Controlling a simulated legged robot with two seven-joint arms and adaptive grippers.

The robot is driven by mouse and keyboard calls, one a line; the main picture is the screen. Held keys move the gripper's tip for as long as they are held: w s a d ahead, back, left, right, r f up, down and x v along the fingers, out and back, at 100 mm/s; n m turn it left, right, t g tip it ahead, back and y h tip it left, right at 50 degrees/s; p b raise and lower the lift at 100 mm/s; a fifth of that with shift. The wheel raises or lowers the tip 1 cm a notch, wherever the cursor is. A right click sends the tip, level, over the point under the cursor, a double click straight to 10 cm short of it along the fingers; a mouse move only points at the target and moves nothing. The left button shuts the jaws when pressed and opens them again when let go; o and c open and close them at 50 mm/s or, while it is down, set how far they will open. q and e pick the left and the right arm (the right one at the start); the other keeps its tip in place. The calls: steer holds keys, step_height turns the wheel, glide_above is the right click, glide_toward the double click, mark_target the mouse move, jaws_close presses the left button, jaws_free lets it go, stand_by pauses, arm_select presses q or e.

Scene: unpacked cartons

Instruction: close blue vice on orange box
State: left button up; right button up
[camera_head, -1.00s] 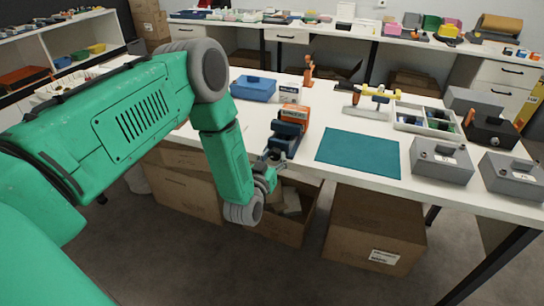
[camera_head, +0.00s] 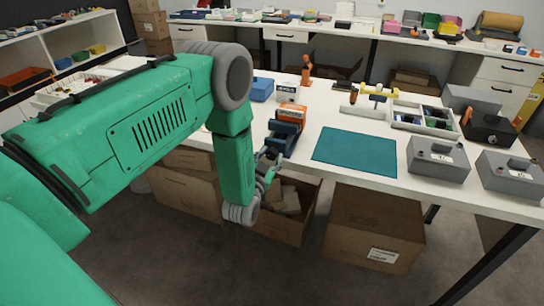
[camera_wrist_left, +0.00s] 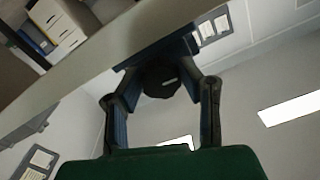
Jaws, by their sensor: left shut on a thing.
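The blue vice (camera_head: 282,139) stands at the front edge of the white table. The orange box (camera_head: 291,113) sits at its far end, between the jaws as far as I can see; any gap is too small to tell. My left gripper (camera_head: 268,166) is at the near end of the vice, in front of the table edge. In the left wrist view my left gripper (camera_wrist_left: 160,84) has its two fingers on either side of the vice's dark round knob (camera_wrist_left: 161,77) and is shut on it. The blue vice body (camera_wrist_left: 178,48) shows behind the knob. My right gripper is not in view.
A teal mat (camera_head: 355,151) lies right of the vice. Grey boxes (camera_head: 437,160) stand farther right. A blue case (camera_head: 262,89) is partly hidden behind my left arm. Open cartons (camera_head: 300,232) stand on the floor below the table edge.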

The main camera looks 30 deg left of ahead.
arm_select(q)
steer(key=o, duration=1.1)
steer(key=shift+o, duration=0.2)
steer(key=shift+a, duration=0.1)
steer(key=shift+f, duration=0.1)
steer(key=v, duration=1.1)
steer(key=shift+s, duration=0.4)
steer(key=shift+f, duration=0.15)
